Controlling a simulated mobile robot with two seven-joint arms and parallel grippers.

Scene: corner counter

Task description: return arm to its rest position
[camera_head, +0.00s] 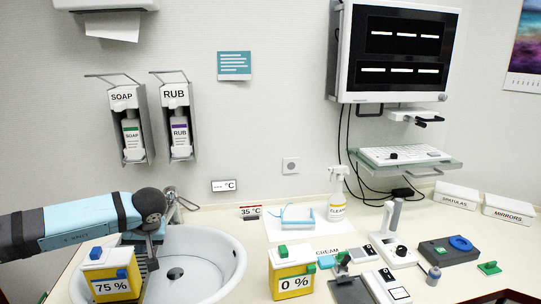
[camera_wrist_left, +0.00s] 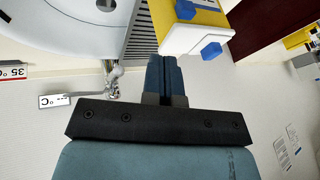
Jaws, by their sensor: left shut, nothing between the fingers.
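My left arm comes in from the left in the head view, over the left side of the sink (camera_head: 215,262). My left gripper (camera_head: 151,262) hangs below its dark wrist joint, beside the yellow 75 % box (camera_head: 110,286). The box partly overlaps the gripper region, so the fingertips show poorly there. In the left wrist view the two blue-grey fingers of my left gripper (camera_wrist_left: 165,62) are together and empty. The yellow-and-white box (camera_wrist_left: 197,35) with blue knobs lies just past the fingertips; I cannot tell the exact gap. My right gripper is not in view.
The tap (camera_head: 172,205) stands behind the sink. A yellow 0 % box (camera_head: 291,280), a spray bottle (camera_head: 337,200), a white stand (camera_head: 392,235) and a grey device (camera_head: 447,252) crowd the counter to the right. Soap (camera_head: 131,130) and rub (camera_head: 179,125) dispensers hang on the wall.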

